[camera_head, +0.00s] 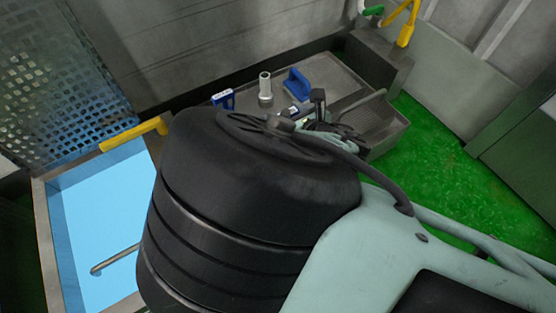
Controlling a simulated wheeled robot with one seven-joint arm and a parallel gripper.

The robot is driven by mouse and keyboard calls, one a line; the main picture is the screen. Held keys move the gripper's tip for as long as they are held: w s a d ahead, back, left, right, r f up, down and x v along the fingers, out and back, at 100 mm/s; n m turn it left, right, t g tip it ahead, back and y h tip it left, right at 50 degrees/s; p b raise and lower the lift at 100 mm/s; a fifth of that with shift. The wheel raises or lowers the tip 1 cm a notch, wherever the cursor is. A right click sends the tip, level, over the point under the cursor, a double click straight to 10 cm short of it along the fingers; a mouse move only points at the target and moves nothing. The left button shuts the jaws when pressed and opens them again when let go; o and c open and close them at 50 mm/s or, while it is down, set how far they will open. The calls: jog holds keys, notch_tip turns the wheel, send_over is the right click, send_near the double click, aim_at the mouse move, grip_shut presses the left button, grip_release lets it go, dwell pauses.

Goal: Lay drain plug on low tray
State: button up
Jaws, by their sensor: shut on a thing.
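The low tray (322,70) is a grey, shallow tray with a raised edge, behind my arm. My gripper (311,115) shows partly at the tray, past the large black joint of my arm. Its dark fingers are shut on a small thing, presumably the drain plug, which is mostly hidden. I cannot tell whether that thing touches the tray. A grey flanged cylinder (265,90) stands upright on the tray, left of my gripper. A blue handled piece (297,84) lies just behind the gripper.
A blue and white piece (223,98) is at the tray's left end. A light-blue basin (95,215) with a yellow handle (133,134) is at the left. A grey wall stands behind the tray. Green floor (440,150) lies to the right. My arm covers the middle foreground.

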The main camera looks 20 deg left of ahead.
notch_tip(320, 180, down, 10)
jog(key=b, duration=0.6)
jog(key=shift+r, duration=0.15)
jog(key=shift+f, duration=0.2)
jog(key=o, duration=1.3)
jog(key=shift+r, duration=0.15)
jog(key=shift+s+d+r, duration=0.1)
jog(key=shift+d+r, duration=0.05)
jog(key=shift+r, duration=0.05)
jog(key=p+v, duration=0.6)
jog(key=v, duration=0.5)
jog(key=shift+s+d+r, duration=0.1)
jog(key=shift+s+d, duration=0.1)
